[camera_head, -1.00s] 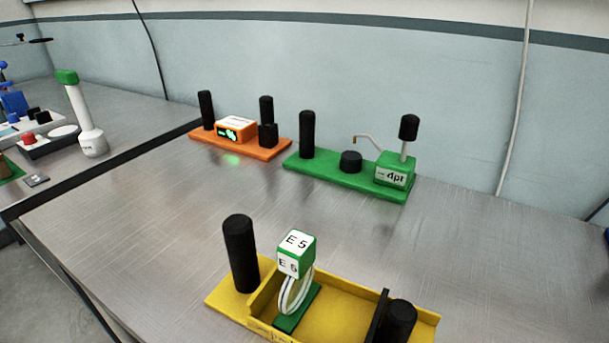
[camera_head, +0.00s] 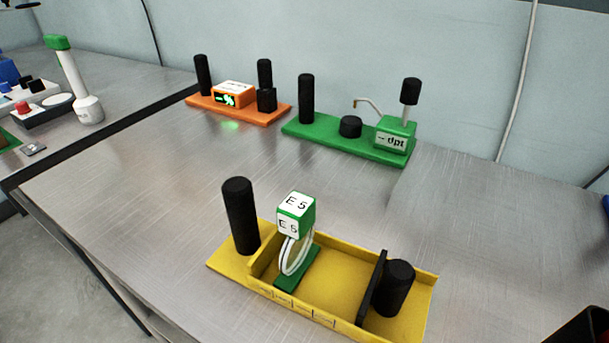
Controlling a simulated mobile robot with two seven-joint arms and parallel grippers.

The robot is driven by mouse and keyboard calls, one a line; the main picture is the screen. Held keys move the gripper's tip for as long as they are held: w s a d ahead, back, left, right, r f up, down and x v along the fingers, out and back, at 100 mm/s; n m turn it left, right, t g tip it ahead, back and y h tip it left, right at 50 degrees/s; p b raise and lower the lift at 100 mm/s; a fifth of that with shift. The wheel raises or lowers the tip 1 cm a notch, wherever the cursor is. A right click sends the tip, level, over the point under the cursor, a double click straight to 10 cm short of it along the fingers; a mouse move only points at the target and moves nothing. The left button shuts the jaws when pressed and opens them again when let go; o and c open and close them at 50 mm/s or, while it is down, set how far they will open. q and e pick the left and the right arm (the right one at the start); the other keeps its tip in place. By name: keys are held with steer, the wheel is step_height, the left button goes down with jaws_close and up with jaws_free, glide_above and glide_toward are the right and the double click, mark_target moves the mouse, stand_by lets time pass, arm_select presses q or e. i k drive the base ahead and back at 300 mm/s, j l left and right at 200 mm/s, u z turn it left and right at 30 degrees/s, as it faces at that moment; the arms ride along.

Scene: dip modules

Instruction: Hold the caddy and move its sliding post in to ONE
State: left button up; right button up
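The yellow caddy (camera_head: 330,317) sits on the metal table at the front centre. A tall black post (camera_head: 240,217) stands at its left end. A black upright plate with a short black cylinder (camera_head: 396,288) stands near its right end, which looks like the sliding post. Small labels run along the caddy's front wall, too small to read. Inside the tray, at its left, a green and white cube marked E 5 (camera_head: 296,214) stands on a white loop with a green base. A dark shape at the bottom right corner cannot be made out. Neither gripper can be made out.
An orange module (camera_head: 240,108) and a green module marked dpt (camera_head: 345,142) stand at the back. A white bottle with a green top (camera_head: 75,85) stands at the left. The table is clear between the caddy and the back modules.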

mark_target(398, 275)
steer(key=j+z, duration=0.65)
steer(key=k+j+z, duration=0.1)
steer(key=j+z, duration=0.25)
